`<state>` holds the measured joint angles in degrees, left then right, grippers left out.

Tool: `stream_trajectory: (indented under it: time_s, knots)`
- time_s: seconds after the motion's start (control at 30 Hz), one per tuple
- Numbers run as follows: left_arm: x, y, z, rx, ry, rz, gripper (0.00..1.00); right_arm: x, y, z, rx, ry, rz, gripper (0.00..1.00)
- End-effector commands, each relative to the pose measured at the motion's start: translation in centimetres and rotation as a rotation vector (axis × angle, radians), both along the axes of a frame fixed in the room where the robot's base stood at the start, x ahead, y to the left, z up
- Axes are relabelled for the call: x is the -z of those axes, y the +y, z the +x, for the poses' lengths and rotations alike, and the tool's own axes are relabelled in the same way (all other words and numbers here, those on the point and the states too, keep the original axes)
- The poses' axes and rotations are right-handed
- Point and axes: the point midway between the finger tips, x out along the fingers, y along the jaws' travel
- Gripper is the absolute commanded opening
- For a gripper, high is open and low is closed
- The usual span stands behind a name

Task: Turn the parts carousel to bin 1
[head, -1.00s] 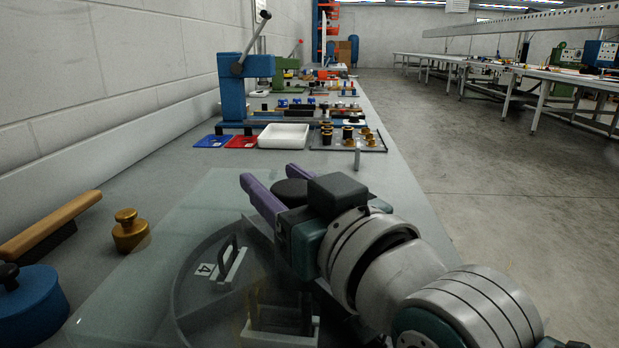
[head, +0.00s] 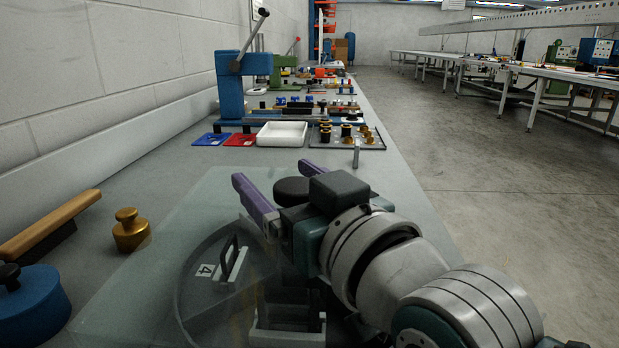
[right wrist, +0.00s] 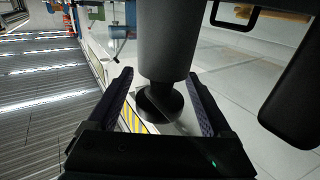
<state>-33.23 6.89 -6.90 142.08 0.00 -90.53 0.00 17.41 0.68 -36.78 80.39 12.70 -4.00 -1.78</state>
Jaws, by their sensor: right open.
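The parts carousel (head: 200,313) is a round grey drum at the bottom of the head view, partly under a clear panel. A white label with 4 (head: 205,270) shows on it beside a bin with a dark upright handle (head: 230,258). My arm hides much of its right side; no label 1 is visible. My right gripper (head: 272,172) has purple fingers spread apart, with a round black knob (head: 292,190) between them. In the right wrist view a dark grey post (right wrist: 166,40) with a wider black end stands between the open fingers; contact cannot be told. My left gripper is not in view.
A brass weight (head: 130,232), a blue lidded pot (head: 30,308) and a wooden-handled brush (head: 50,228) stand left. Farther along the bench are a white tray (head: 282,135), a blue press (head: 231,95) and small parts. The clear panel (head: 175,225) slants over the carousel's left side.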

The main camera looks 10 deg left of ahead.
Motion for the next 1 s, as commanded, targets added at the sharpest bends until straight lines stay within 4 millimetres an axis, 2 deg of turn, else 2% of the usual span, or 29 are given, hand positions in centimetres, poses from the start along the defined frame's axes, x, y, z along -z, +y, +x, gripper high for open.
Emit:
stream_trajectory:
  time_s: [0.27, 0.37, 0.7, 0.83, 1.0]
  knots:
    - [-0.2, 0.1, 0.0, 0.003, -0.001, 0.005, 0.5, 0.0, -0.3, -0.4, 0.001, 0.001, -0.002, 0.84]
    - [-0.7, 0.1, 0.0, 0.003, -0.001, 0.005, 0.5, -0.1, -1.1, -1.4, 0.001, 0.002, -0.001, 0.84]
    - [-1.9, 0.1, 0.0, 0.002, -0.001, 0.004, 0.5, 0.0, -4.9, -6.7, 0.0, 0.002, -0.002, 0.84]
    - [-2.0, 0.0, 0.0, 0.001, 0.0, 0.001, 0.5, 0.0, -5.7, -7.7, 0.0, 0.0, -0.001, 0.84]
    - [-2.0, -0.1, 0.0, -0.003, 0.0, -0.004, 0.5, 0.0, -5.9, -8.0, 0.0, 0.001, -0.001, 0.84]
